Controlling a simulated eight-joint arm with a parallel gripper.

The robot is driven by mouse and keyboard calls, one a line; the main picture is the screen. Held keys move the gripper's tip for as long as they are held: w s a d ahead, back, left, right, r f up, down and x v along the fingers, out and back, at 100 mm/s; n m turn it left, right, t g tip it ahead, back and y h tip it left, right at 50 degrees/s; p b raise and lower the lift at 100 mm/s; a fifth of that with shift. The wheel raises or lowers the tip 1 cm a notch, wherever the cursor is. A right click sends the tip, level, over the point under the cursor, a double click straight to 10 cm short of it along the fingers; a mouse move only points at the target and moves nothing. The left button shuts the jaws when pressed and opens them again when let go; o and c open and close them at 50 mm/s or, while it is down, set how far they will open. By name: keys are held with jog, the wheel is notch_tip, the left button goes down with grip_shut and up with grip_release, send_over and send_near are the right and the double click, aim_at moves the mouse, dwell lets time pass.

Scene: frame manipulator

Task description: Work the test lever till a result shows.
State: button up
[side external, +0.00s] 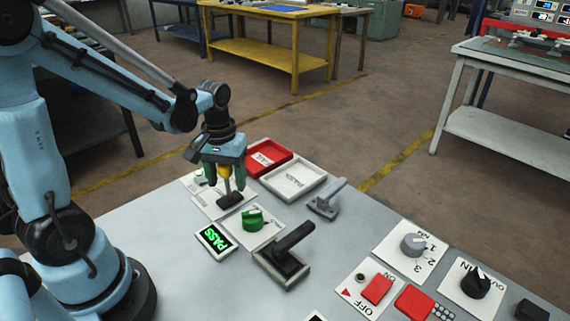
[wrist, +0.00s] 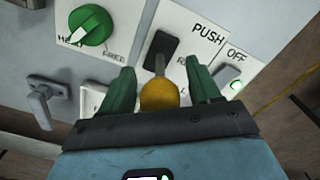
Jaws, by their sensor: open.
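A lever with a yellow ball knob (wrist: 160,94) rises from a black slot on a white plate marked PUSH. My gripper (wrist: 162,88) is open, with one green finger on each side of the yellow knob; I cannot tell if they touch it. In the side external view my gripper (side external: 225,178) points down over the same lever (side external: 226,188). A small display (side external: 215,238) in front of the lever is lit and shows PASS in green.
A green knob (side external: 252,219), a black lever (side external: 290,243) and a grey lever (side external: 326,199) stand close by. Behind are a red tray (side external: 268,157) and a white tray (side external: 294,180). More dials and red switches sit to the right (side external: 376,289).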

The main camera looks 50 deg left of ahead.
jog(key=shift+c, duration=0.3)
grip_shut()
jog(key=shift+w, duration=0.1)
jog(key=shift+w+f+g, duration=0.15)
jog(key=shift+w+g, duration=0.45)
jog(key=shift+g, duration=0.45)
jog(key=shift+w+f+g, duration=0.1)
jog(key=shift+w+g, duration=0.5)
jog(key=shift+g, duration=0.45)
